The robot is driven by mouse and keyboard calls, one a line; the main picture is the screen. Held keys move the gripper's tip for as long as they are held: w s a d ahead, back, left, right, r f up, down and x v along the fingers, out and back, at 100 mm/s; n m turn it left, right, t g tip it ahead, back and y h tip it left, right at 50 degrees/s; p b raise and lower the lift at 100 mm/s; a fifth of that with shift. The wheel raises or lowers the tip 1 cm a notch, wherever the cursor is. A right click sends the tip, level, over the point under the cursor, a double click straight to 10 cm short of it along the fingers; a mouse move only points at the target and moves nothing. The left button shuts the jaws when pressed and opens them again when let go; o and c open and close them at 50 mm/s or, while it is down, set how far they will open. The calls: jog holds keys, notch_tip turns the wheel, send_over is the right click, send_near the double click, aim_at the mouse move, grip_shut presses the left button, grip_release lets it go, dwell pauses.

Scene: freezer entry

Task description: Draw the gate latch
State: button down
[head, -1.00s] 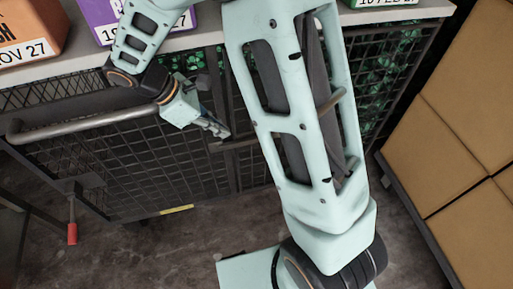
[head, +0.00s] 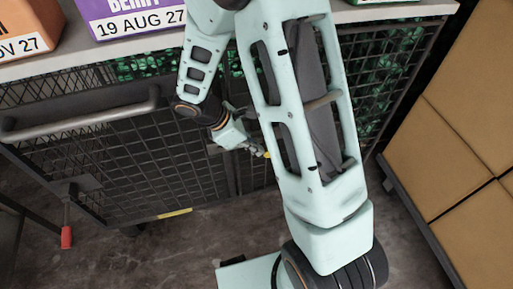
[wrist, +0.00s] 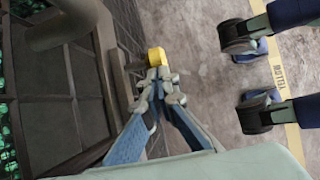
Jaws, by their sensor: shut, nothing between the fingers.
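The gate is a dark mesh panel (head: 150,165) with a long grey bar handle (head: 85,117); its mesh also fills the left of the wrist view (wrist: 60,85). A small yellow knob (head: 266,154), which looks like the latch's end, sits at the right of the panel. It also shows in the wrist view (wrist: 157,56), just beyond my fingertips. My gripper (head: 258,149) is shut and empty, with its tips at or very near the knob; I cannot tell whether they touch. In the wrist view my gripper (wrist: 158,80) shows its fingers converging. My forearm hides the mesh to the right.
A counter (head: 140,45) above the gate carries a purple box (head: 130,15) and an orange box (head: 25,25). Stacked cardboard boxes (head: 460,130) stand at the right. A red grip (head: 66,237) hangs at the lower left. Dark casters (wrist: 240,38) stand on the floor in the wrist view.

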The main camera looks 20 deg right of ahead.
jog(key=shift+d, duration=0.1)
jog(key=d, duration=0.6)
jog(key=shift+d, duration=0.25)
jog(key=shift+a+r, duration=0.1)
jog(key=a+r+p, duration=0.1)
jog(key=a, duration=0.1)
jog(key=a+r+p, duration=0.1)
jog(key=a+r, duration=0.1)
jog(key=shift+a+p, duration=0.1)
jog(key=shift+p, duration=0.3)
jog(key=p+v, duration=0.2)
jog(key=v, duration=1.6)
jog(key=shift+a+r+p, duration=0.2)
jog(key=shift+p, duration=0.2)
